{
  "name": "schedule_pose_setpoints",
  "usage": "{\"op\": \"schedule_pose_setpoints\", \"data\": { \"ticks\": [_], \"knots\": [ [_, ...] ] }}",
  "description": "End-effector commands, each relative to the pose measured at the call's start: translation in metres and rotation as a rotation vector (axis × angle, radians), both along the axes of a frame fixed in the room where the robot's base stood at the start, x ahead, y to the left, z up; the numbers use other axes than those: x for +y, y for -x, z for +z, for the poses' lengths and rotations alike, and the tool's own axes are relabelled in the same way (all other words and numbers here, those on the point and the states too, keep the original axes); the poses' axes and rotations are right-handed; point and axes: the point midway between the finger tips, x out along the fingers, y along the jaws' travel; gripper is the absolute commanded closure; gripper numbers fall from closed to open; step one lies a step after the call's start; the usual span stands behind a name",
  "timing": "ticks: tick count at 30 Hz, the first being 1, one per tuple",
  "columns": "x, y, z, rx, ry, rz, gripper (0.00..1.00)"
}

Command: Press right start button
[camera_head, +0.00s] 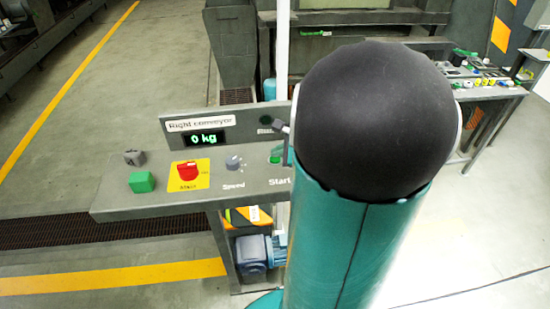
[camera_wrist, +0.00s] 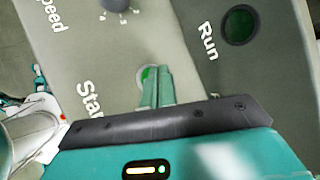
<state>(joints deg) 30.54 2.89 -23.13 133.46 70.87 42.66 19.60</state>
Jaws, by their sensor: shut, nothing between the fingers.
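The right conveyor panel (camera_head: 240,185) stands in the head view, with a sign reading "Right conveyor" and a display reading 0 kg. Its green start button (camera_head: 275,156) sits at the right, beside the label "Start", partly hidden by my arm. In the wrist view the start button (camera_wrist: 148,76) shows behind my fingertips. My gripper (camera_wrist: 158,72) is shut and empty, its green fingers pointing at the button and overlapping its right part. I cannot tell whether the fingertips touch it. The gripper is mostly hidden behind my arm in the head view.
A dark green run lamp (camera_wrist: 239,25) is on the upright plate beside the button. Another console (camera_head: 490,92) stands at right.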

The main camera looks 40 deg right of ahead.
Motion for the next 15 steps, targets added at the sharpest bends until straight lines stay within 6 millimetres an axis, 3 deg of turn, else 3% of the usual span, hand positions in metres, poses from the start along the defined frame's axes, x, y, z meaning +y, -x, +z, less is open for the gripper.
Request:
{"op": "schedule_pose_setpoints", "data": {
  "ticks": [15],
  "knots": [
    [0.0001, 0.0001, -0.0048, 0.001, -0.001, 0.000, 1.00]
  ]
}}
